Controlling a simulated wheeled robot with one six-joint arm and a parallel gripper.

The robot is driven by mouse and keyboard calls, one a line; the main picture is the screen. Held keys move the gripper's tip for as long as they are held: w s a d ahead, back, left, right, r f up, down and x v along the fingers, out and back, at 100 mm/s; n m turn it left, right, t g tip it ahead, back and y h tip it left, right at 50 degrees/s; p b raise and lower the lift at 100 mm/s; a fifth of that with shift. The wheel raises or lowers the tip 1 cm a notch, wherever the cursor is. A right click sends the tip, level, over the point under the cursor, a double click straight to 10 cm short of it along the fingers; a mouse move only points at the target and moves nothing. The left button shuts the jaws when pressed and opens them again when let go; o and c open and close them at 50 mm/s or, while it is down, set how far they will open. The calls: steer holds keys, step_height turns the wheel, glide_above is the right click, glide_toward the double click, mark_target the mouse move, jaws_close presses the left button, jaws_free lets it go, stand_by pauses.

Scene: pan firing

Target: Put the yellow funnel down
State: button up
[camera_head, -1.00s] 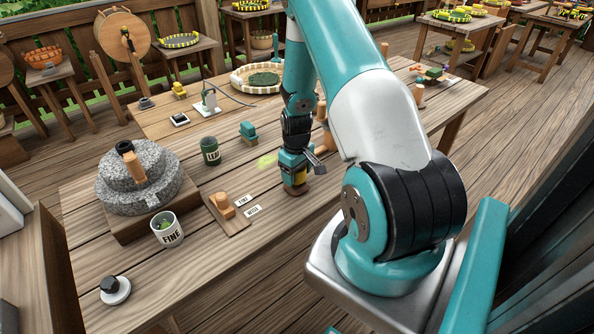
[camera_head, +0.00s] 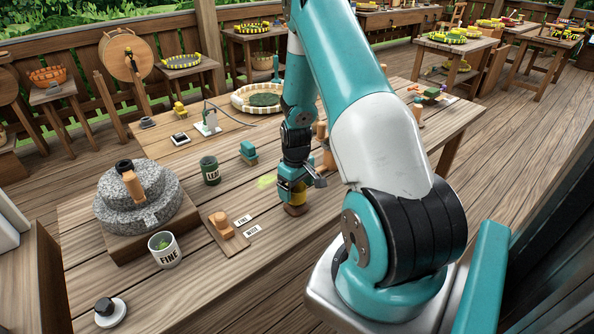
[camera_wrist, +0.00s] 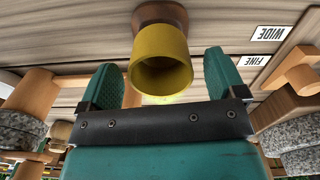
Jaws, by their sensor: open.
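The yellow funnel (camera_wrist: 162,62) is in the wrist view with its open mouth toward the camera. Its far end meets a brown wooden piece (camera_wrist: 160,14) on the table. In the head view the funnel (camera_head: 299,194) shows just under my gripper, above that brown piece (camera_head: 296,209). My gripper (camera_wrist: 165,75) is open, with one teal finger on each side of the funnel and visible gaps between. In the head view my gripper (camera_head: 293,183) is low over the table; its fingers partly hide the funnel.
The FINE cup (camera_head: 164,250), a wooden block on a board with WIDE and FINE labels (camera_head: 222,226), and a stone mill (camera_head: 138,205) stand to the left. The table's front is mostly clear.

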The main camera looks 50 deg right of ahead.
step_height(320, 180, up, 10)
steer(key=b, duration=0.2)
steer(key=a+r+n+y, duration=0.1)
steer(key=a+r, duration=0.3)
steer(key=a, duration=0.4)
steer(key=a+r+n+t, duration=0.15)
steer(key=a+r, duration=0.25)
steer(key=a, duration=0.4)
steer(key=a+r+n+y, duration=0.15)
steer(key=a+r, duration=0.25)
steer(key=a, duration=0.4)
steer(key=s+a+r+n+y, duration=0.1)
steer(key=s+a+r+n, duration=0.1)
steer(key=s+a, duration=0.5)
steer(key=s+a+r+n+g, duration=0.1)
steer(key=s+a+r+n, duration=0.1)
steer(key=s+a+r, duration=0.2)
steer(key=s+a, duration=0.3)
steer(key=s, duration=0.1)
steer(key=shift+s+y, duration=0.15)
steer(key=shift+y, duration=0.2)
steer(key=shift+g, duration=0.25)
